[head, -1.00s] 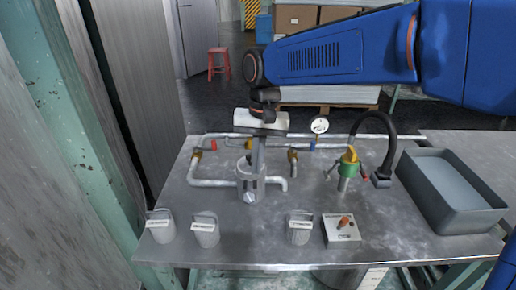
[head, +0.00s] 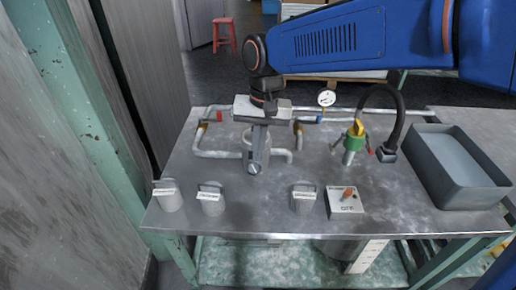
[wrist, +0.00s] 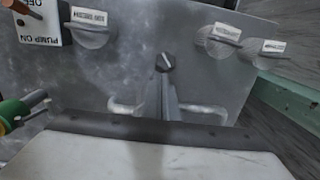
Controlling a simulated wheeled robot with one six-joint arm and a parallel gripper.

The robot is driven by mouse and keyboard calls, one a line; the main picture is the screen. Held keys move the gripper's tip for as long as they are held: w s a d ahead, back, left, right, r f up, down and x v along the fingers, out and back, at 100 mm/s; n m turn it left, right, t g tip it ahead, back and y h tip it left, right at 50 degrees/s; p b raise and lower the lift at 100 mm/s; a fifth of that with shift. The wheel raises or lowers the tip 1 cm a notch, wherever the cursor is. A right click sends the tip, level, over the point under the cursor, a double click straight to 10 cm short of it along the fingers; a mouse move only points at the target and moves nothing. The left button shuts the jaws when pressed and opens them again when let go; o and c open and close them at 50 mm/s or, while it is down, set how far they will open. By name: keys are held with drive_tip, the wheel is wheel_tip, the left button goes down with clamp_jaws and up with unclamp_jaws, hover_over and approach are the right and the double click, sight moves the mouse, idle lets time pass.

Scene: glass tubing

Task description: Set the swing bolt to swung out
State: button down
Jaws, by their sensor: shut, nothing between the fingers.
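A grey upright fitting (head: 247,137) stands in the pipework near the middle of the bench, with a round slotted bolt head (head: 254,168) at its front. The bolt head also shows in the wrist view (wrist: 165,63). I cannot make out the swing bolt's arm or its position clearly; my gripper covers much of the fitting. My gripper (head: 257,156) points down over the fitting, its fingers shut and empty, with the tips close behind the bolt head. In the wrist view the fingers (wrist: 164,82) reach toward the bolt head. I cannot tell whether they touch it.
Several labelled grey cups, such as one (head: 211,200), and a switch box (head: 345,201) line the front edge. A green valve with yellow top (head: 354,138), a black hose (head: 386,100) and a grey tub (head: 458,180) are to the right. A gauge (head: 327,98) stands behind.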

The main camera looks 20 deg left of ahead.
sight(257, 171)
drive_tip(key=shift+s+d+f+t, duration=0.15)
drive_tip(key=shift+s+t, duration=0.3)
drive_tip(key=shift+s, duration=0.05)
drive_tip(key=shift+s+d+f+t, duration=0.1)
drive_tip(key=shift+s+f+t, duration=0.05)
drive_tip(key=shift+s+t, duration=0.35)
drive_tip(key=shift+s+d+f+t+y, duration=0.1)
drive_tip(key=shift+s+f+t+y, duration=0.15)
drive_tip(key=shift+s+t, duration=0.25)
drive_tip(key=shift+s+d+f+t+y, duration=0.15)
drive_tip(key=shift+s+f+t, duration=0.15)
drive_tip(key=shift+s+t, duration=0.15)
drive_tip(key=shift+s+f, duration=0.1)
drive_tip(key=shift+f, duration=0.05)
drive_tip(key=shift+s+d+f, duration=0.1)
drive_tip(key=shift+s+f, duration=0.3)
drive_tip(key=shift+s+f, duration=0.1)
